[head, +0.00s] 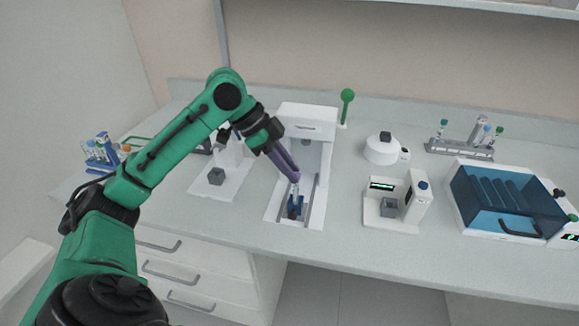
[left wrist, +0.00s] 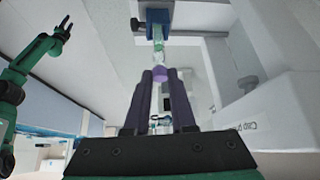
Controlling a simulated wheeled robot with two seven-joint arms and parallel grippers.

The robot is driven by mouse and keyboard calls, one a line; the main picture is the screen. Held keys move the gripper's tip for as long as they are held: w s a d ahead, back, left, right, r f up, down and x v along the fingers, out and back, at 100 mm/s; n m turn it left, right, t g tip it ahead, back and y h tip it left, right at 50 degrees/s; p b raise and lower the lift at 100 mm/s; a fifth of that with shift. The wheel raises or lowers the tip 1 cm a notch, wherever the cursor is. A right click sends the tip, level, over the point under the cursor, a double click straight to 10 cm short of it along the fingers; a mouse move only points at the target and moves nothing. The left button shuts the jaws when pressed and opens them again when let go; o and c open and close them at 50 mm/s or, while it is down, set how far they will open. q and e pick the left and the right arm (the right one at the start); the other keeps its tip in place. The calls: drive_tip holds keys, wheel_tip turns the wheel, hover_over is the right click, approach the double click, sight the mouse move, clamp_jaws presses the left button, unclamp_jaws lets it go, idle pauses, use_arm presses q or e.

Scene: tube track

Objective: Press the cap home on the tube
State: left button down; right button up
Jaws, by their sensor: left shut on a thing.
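A clear tube (left wrist: 158,46) with a greenish part stands in a blue holder (left wrist: 150,16) in the left wrist view. In the head view the blue holder (head: 294,206) sits in the white press-like station (head: 310,113), with the tube (head: 296,188) above it. My left gripper (head: 291,174) reaches down over the tube. I cannot tell whether the cap is seated. My right gripper (left wrist: 65,27) shows small at the upper left of the left wrist view, its fingers apparently apart and empty.
A blue tube rack (head: 100,155) stands at the far left. A white device with a grey block (head: 216,176) is left of the station. Right of it are a round white device (head: 383,152), a small display unit (head: 381,203), a grey rack (head: 460,149) and a blue-lidded box (head: 505,203).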

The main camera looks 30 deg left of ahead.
use_arm(q)
drive_tip(key=shift+f, duration=0.3)
idle(0.5)
drive_tip(key=c, duration=0.7)
unclamp_jaws()
drive_tip(key=shift+r, duration=0.1)
drive_tip(key=p+v, duration=0.1)
drive_tip(key=v, duration=1.3)
drive_tip(key=shift+a+r, duration=0.15)
drive_tip(key=shift+a, duration=0.05)
